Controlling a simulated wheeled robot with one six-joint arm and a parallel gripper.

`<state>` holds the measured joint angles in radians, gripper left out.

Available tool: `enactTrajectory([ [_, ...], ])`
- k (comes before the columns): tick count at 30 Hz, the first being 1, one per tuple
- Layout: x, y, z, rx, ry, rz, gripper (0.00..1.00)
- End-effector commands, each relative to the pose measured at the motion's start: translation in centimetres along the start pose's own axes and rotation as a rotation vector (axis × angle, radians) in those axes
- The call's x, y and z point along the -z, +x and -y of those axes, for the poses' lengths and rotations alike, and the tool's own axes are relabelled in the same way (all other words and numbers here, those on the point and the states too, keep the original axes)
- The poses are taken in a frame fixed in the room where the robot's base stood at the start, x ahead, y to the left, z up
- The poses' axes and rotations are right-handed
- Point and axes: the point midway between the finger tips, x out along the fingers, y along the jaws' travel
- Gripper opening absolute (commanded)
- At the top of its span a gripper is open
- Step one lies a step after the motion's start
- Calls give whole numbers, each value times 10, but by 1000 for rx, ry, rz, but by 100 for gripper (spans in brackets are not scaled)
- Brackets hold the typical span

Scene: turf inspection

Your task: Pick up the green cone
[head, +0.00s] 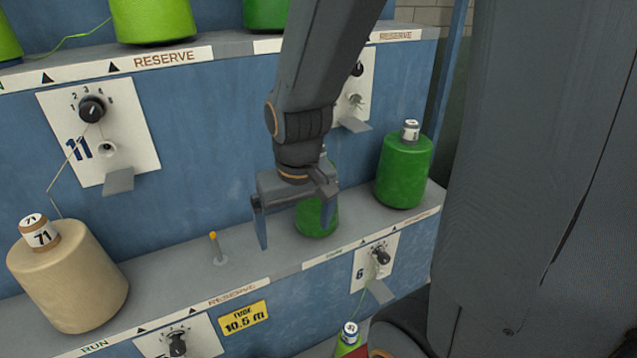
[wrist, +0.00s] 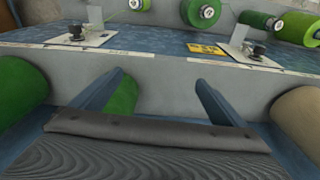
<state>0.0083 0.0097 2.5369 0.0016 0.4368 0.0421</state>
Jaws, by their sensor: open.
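My gripper (head: 296,222) is open and empty, hanging over the middle shelf. A dark green cone (head: 318,218) stands on that shelf beside its right finger, partly hidden by the gripper. In the wrist view, a green cone (wrist: 125,98) shows just inside the left finger of my gripper (wrist: 159,78), partly covered by it. The space midway between the fingers shows bare grey shelf. A second dark green cone (head: 403,172) with a white-labelled top stands farther right on the shelf. A green cone also shows at the left edge of the wrist view (wrist: 20,88). I cannot tell which one is meant.
A beige cone (head: 68,278) marked 71 stands at the left. A short yellow-tipped peg (head: 215,246) stands bare between it and the gripper. Lighter green cones (head: 152,18) sit on the shelf above. A dial panel (head: 100,135) juts from the blue back wall.

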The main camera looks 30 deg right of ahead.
Motion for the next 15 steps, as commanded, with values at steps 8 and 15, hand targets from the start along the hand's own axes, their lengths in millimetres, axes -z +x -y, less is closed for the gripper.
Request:
enactTrajectory([
  [8, 55, -58, -27, -11, 333, -3, 95],
  [15, 99, -87, -62, -48, 765, 79, 95],
])
